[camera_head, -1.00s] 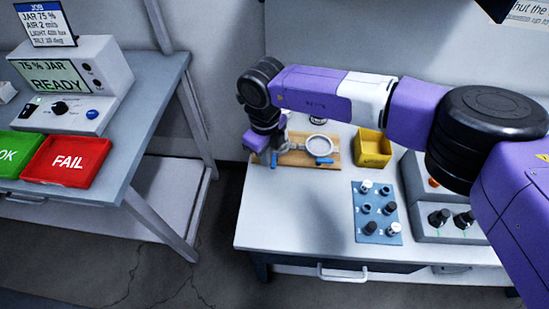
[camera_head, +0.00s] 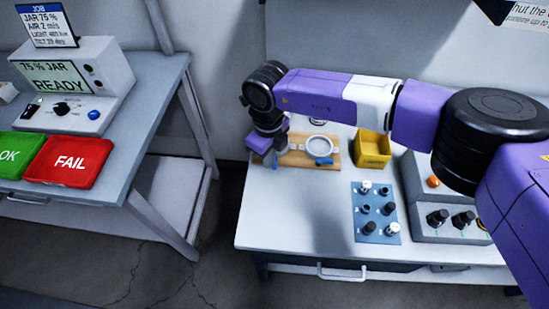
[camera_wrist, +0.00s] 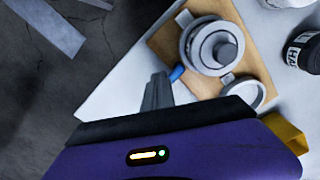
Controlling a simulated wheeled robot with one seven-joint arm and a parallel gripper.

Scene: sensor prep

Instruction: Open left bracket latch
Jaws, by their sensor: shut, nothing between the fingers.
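A wooden board (camera_head: 331,159) on the white bench carries two ring-shaped brackets. The right bracket (camera_head: 318,143) is a pale ring with a blue latch (camera_head: 323,161) at its front. The left bracket is mostly hidden behind my arm in the head view. In the wrist view, the left bracket (camera_wrist: 193,48) is a round grey ring with a dark knob-like part in its middle. Its blue latch (camera_wrist: 177,73) sticks out beside my gripper (camera_wrist: 158,77), whose fingers are shut and empty. The fingertips are right by the latch; I cannot tell whether they touch it.
A yellow bin (camera_head: 372,150) stands right of the board. A blue mat (camera_head: 377,228) with several small knobs lies in front, beside a grey control box (camera_head: 447,229). A dark labelled jar (camera_wrist: 303,52) stands beyond the board. The bench's front left is clear.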

